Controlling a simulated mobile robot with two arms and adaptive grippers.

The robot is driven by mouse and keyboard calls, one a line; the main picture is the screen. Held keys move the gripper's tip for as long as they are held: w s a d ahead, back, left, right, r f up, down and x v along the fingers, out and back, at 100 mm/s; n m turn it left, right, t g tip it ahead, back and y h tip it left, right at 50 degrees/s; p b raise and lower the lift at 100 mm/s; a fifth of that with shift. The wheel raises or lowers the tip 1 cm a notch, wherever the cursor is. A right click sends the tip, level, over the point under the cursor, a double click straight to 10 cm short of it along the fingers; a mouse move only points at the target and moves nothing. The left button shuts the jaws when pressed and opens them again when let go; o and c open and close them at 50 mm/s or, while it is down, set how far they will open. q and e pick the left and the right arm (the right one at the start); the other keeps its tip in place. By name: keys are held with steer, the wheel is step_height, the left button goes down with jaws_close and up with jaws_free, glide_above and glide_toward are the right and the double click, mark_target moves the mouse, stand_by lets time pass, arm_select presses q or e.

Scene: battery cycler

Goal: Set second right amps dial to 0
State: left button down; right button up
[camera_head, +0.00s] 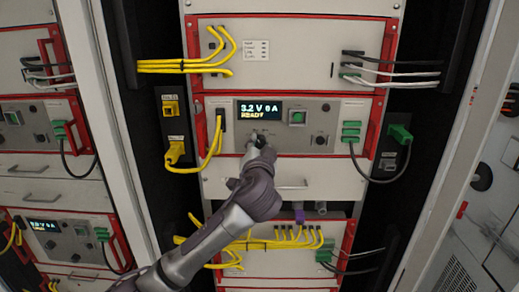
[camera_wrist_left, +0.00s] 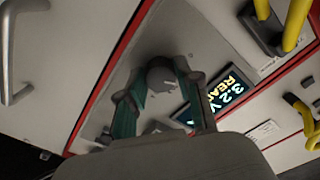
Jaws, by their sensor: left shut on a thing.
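The panel's black display (camera_head: 259,112) reads "3.2 V 0 A" with "READY" below it; part of it also shows, tilted, in the left wrist view (camera_wrist_left: 230,90). My left gripper (camera_head: 255,139) is at the panel just below this display and covers the dial there in the head view. In the left wrist view a round grey dial (camera_wrist_left: 161,75) sits between the two green-padded fingers of my left gripper (camera_wrist_left: 156,74), which is shut on it. Another dark dial (camera_head: 320,140) is on the right of the same panel. My right gripper is not in view.
Red handles (camera_head: 374,128) flank the unit. Yellow cables (camera_head: 215,150) hang at its left, and a black cable (camera_head: 370,175) loops at its right. A drawer handle (camera_head: 292,184) is below.

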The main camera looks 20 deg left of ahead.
arm_select(q)
steer(key=n+b, duration=0.2)
steer(key=shift+d+f+b, duration=0.1)
steer(key=shift+f+b, duration=0.2)
steer(key=shift+n+b, duration=0.7)
steer(key=shift+n, duration=0.1)
steer(key=n+b, duration=0.1)
steer(key=n, duration=0.1)
steer(key=shift+r+n+b, duration=0.15)
steer(key=shift+n+b, duration=0.15)
steer(key=shift+b, duration=0.1)
steer(key=shift+r+n, duration=0.1)
steer(key=shift+n, duration=0.4)
steer(key=c, duration=0.8)
jaws_free()
